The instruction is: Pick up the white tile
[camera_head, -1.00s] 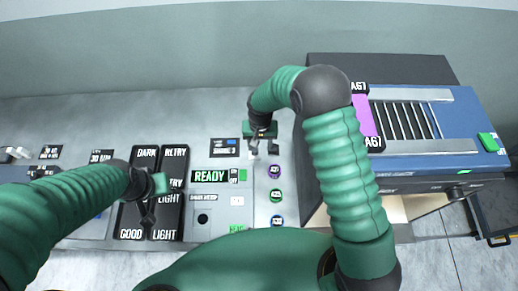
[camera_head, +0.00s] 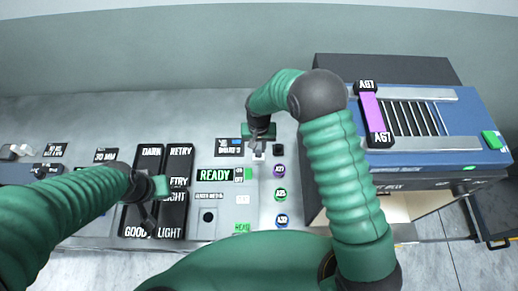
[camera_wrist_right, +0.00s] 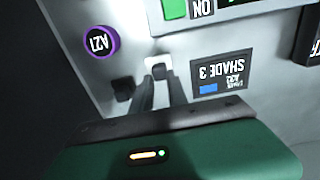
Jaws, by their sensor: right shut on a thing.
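The white tile (camera_wrist_right: 155,63) shows at the tips of my right gripper in the right wrist view, between the two dark fingers. My right gripper (camera_wrist_right: 158,76) is shut on it, low over the grey panel. I cannot tell whether the tile still touches the panel. In the head view the right gripper (camera_head: 258,149) points down just right of the SHADE 3 label, and the tile is hardly visible there. My left gripper (camera_head: 150,208) is over the dark DARK/RETRY/GOOD/LIGHT panel, and its finger opening is unclear.
A black block (camera_wrist_right: 123,88) sits close beside the right fingers. Round purple, green and blue markers (camera_head: 280,194) line the panel's right side. The READY sign (camera_head: 214,175) is left of them. A blue machine (camera_head: 440,120) with a magenta bar (camera_head: 375,115) stands at right.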

